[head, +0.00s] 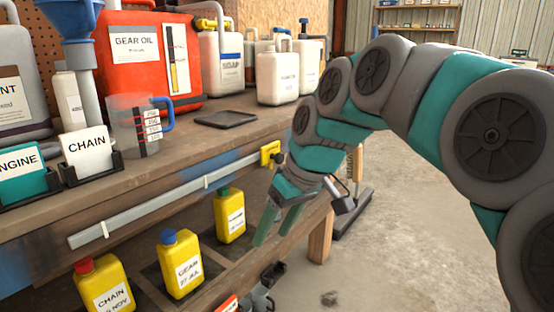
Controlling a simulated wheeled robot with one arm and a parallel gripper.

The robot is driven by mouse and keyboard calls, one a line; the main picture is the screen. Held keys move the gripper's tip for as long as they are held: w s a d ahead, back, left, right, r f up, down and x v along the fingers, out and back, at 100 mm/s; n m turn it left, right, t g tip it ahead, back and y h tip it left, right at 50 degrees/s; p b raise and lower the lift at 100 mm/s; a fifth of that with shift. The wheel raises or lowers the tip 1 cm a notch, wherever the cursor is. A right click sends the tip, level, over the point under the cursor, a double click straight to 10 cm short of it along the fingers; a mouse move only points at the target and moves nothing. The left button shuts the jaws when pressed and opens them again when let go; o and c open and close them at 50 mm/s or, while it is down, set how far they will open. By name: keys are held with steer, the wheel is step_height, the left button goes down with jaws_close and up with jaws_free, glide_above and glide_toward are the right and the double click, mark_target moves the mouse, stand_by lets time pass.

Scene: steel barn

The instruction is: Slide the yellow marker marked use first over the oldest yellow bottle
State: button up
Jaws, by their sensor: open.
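A small yellow piece (270,153), which looks like the marker, sits at the right end of a grey rail along the shelf front; I cannot read any writing on it. Three yellow bottles stand upright on the lower shelf. The red-capped bottle (103,287) reads CHAIN with a date ending in NOV. The blue-capped bottle (181,266) reads GEAR with a date that seems to be in JUL. The green-capped bottle (230,217) has a label too small to read. My gripper (276,228) is open and empty, pointing down, right of the green-capped bottle and below the yellow piece.
The grey rail (165,200) runs above the bottles. The workbench (215,135) above holds a red gear oil can (135,90), a measuring jug (130,125), CHAIN and ENGINE signs and several white jugs. A wooden leg (320,238) stands right of my gripper.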

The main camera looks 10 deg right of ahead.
steer(key=w+d+r+n+t+y+b, duration=0.1)
steer(key=w+d+r+n+t, duration=0.15)
steer(key=w+r, duration=0.55)
steer(key=t+y+b, duration=0.1)
steer(key=t, duration=0.1)
glide_toward(281, 155)
steer(key=f, duration=0.1)
steer(key=x, duration=0.8)
steer(key=shift+w+a+b, duration=0.25)
steer(key=shift+w+b, duration=0.1)
steer(key=shift+r, duration=0.1)
jaws_close()
